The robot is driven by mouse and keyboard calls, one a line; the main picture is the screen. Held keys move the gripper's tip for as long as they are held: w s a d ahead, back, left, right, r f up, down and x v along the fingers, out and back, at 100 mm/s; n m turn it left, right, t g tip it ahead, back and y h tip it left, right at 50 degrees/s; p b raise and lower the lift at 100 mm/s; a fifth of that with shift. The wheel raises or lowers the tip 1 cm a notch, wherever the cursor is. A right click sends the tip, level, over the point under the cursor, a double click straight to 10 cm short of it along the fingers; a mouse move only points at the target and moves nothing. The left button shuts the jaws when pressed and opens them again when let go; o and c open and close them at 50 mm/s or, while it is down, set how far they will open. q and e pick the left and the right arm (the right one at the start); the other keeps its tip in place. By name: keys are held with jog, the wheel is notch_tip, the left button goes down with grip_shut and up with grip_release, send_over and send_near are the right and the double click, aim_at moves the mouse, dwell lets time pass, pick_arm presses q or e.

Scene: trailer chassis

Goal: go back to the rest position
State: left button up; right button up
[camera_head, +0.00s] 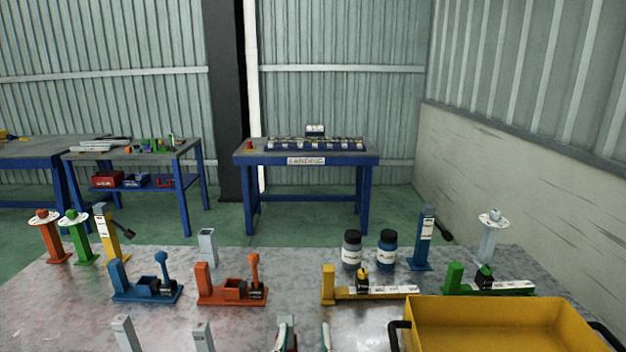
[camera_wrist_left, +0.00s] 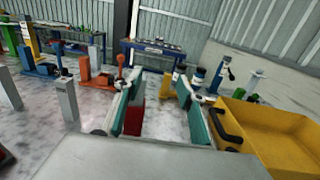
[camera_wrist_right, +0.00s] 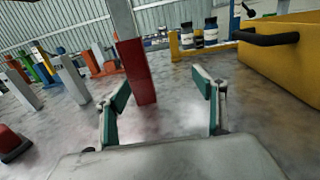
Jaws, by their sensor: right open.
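My left gripper (camera_head: 306,338) shows at the bottom edge of the head view, fingers apart. In the left wrist view (camera_wrist_left: 160,112) its teal-padded fingers are spread with nothing clasped between them. A dark red piece shows just behind its left finger. My right gripper (camera_wrist_right: 163,100) is open and empty over the grey table in the right wrist view. A post with a red lower part and grey top (camera_wrist_right: 136,70) stands beyond its fingers. I cannot make out my right gripper in the head view.
The grey table (camera_head: 190,325) holds a yellow bin (camera_head: 500,325) at front right, blue (camera_head: 145,285) and orange (camera_head: 232,288) lever fixtures, yellow (camera_head: 370,292) and green (camera_head: 490,284) fixtures, two dark bottles (camera_head: 369,250), and several upright posts. Grey posts (camera_head: 123,334) stand near the front left.

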jog(key=s, duration=0.8)
jog(key=shift+a, duration=0.3)
jog(key=shift+m+h, duration=0.3)
jog(key=w, duration=0.3)
jog(key=w+d, duration=0.1)
jog(key=w, duration=0.3)
jog(key=w+d, duration=0.1)
jog(key=w, duration=0.3)
jog(key=shift+d+f, duration=0.1)
jog(key=shift+d, duration=0.15)
jog(key=w, duration=0.5)
jog(key=w+b, duration=0.1)
jog(key=w, duration=0.1)
jog(key=shift+w+a, duration=0.3)
jog(key=shift+s+a+r, duration=0.3)
jog(key=shift+a+r, duration=0.05)
jog(key=shift+a, duration=0.2)
jog(key=shift+f, duration=0.1)
pick_arm(q)
jog(key=w+d, duration=0.1)
jog(key=w, duration=0.9)
jog(key=shift+w+d+h, duration=0.25)
jog(key=shift+h, duration=0.05)
pick_arm(e)
jog(key=shift+w+d+f, duration=0.15)
jog(key=shift+d, duration=0.05)
